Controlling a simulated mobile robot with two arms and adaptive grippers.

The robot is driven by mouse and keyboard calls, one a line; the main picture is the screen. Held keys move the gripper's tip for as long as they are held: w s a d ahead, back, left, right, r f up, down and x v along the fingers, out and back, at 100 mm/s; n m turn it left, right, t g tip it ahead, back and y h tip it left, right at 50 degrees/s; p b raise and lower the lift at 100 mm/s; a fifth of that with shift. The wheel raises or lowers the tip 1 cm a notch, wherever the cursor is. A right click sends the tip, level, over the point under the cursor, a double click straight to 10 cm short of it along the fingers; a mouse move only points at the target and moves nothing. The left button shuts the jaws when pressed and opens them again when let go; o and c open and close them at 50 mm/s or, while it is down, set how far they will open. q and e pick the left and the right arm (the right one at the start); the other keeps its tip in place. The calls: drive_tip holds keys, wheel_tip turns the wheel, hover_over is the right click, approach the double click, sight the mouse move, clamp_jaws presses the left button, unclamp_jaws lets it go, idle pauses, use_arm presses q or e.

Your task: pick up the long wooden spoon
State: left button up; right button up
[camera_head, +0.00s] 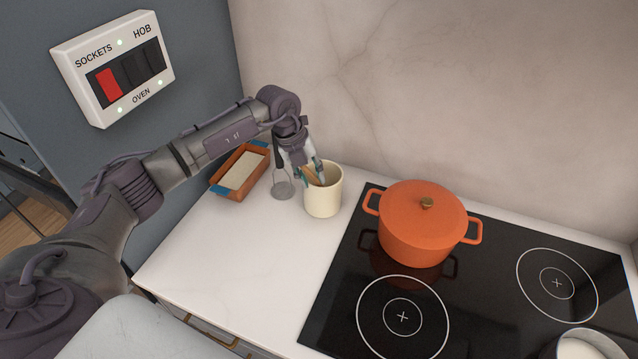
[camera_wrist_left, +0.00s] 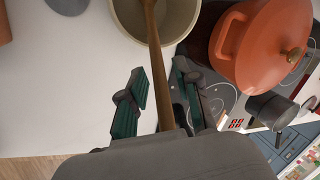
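The long wooden spoon (camera_wrist_left: 153,45) stands in a cream crock (camera_head: 323,198), its handle rising out over the rim. In the head view only a small brown part of it (camera_head: 313,177) shows behind my left gripper. My left gripper (camera_head: 308,178) is just above the crock's opening. In the left wrist view its two green-padded fingers (camera_wrist_left: 160,75) are apart, with the spoon handle running between them. A narrow gap shows on each side of the handle. The spoon's lower end is inside the crock (camera_wrist_left: 183,25). My right gripper is not in view.
An orange lidded pot (camera_head: 424,222) stands on the black hob (camera_head: 340,318) right of the crock. An orange loaf dish with blue ends (camera_head: 240,172) and a round grey metal item (camera_head: 283,189) lie left. The front counter (camera_head: 230,240) is clear. The wall (camera_head: 400,90) rises behind.

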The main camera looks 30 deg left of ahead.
use_arm(q)
clamp_jaws()
drive_tip(key=shift+r, duration=0.15)
